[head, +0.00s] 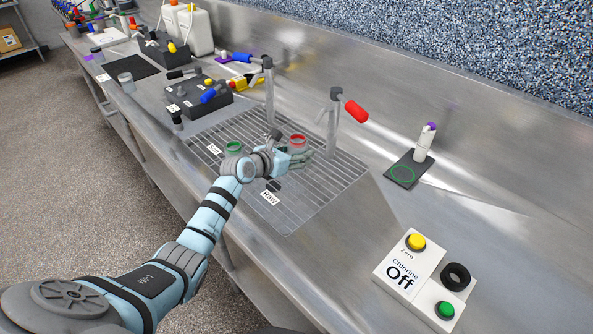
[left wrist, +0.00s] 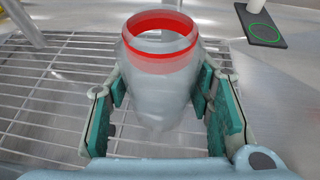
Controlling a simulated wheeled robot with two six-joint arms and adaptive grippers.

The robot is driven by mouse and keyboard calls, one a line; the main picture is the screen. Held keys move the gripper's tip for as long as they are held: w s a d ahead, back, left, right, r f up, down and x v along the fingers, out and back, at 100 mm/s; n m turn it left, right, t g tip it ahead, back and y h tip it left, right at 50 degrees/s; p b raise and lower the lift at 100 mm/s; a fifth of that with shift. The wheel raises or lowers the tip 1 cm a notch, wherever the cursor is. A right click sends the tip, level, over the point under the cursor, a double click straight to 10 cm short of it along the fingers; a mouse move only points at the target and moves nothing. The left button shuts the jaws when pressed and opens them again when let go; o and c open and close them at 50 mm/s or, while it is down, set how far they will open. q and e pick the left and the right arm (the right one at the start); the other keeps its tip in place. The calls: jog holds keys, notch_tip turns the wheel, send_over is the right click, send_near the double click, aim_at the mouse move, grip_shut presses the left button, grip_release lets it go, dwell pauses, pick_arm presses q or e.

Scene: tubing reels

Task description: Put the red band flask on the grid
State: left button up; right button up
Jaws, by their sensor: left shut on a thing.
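The red band flask, clear with a red rim (head: 298,140), is at my left gripper (head: 290,158) over the grid. In the left wrist view the flask (left wrist: 158,85) stands about upright between the teal pads of my left gripper (left wrist: 165,105), which is shut on it. I cannot tell whether its base touches the grid. The wire grid (head: 325,187) is set in the steel counter and also shows in the left wrist view (left wrist: 45,90). My right gripper is not in view.
A green-ringed flask (head: 233,147) is on the grid's left part. Taps with a red handle (head: 355,111) and a blue handle (head: 243,57) rise behind the grid. A dark pad with a green circle (head: 403,175) and a Chlorine button box (head: 408,268) are to the right.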

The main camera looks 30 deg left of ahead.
pick_arm(q)
jog(key=f, duration=0.1)
jog(key=f+b, duration=0.1)
jog(key=f, duration=0.1)
jog(key=f+b, duration=0.1)
jog(key=f, duration=0.1)
jog(key=shift+w+f, duration=0.1)
jog(key=shift+w, duration=0.2)
jog(key=shift+s+r, duration=0.2)
jog(key=shift+s, duration=0.1)
jog(key=o, duration=1.3)
jog(key=shift+w+f, duration=0.15)
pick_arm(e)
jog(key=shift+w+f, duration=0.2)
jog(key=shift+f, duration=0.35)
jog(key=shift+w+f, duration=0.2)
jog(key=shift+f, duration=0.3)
pick_arm(q)
jog(key=shift+s+r+p, duration=0.25)
jog(key=shift+p, duration=0.05)
jog(key=p+v, duration=0.5)
jog(key=v, duration=0.6)
jog(key=shift+s+a+r, duration=0.1)
jog(key=shift+s+r, duration=0.05)
jog(key=shift+s, duration=0.1)
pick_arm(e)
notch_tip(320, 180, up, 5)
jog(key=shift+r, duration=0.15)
